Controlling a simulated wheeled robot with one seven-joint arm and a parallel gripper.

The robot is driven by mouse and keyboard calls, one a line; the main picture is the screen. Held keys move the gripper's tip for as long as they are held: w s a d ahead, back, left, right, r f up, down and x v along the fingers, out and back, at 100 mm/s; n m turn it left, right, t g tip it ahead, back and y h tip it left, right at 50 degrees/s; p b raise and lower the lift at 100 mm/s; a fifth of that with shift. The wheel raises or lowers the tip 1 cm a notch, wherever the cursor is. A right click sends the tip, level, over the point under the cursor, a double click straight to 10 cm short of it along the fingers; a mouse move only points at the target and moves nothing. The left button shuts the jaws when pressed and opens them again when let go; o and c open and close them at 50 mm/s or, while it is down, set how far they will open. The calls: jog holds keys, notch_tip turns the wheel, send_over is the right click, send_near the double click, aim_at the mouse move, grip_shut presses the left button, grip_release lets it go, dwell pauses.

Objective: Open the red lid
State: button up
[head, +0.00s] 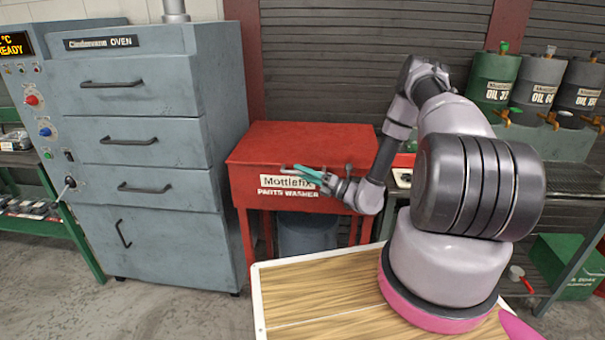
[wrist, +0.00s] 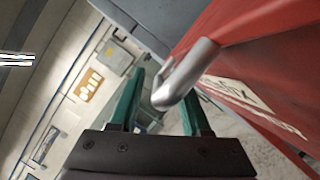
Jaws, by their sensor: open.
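The red lid (head: 310,140) lies flat and shut on top of the red parts washer. A light metal handle (wrist: 180,78) sticks out from the red front in the wrist view. My gripper (head: 302,171) is at the washer's front edge, just above its label. In the wrist view my gripper (wrist: 163,95) is open, with one green finger on each side of the handle's bent end. The handle appears between the fingers, and I cannot tell whether either finger touches it. In the head view my fingers partly cover the handle.
A grey oven cabinet (head: 150,130) stands close to the washer's left. A grey bin (head: 307,233) sits below the washer. Oil drums (head: 541,82) stand on a shelf at the right. The space above the lid is clear, with a slatted wall behind.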

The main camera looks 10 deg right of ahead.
grip_shut()
dwell(1.5)
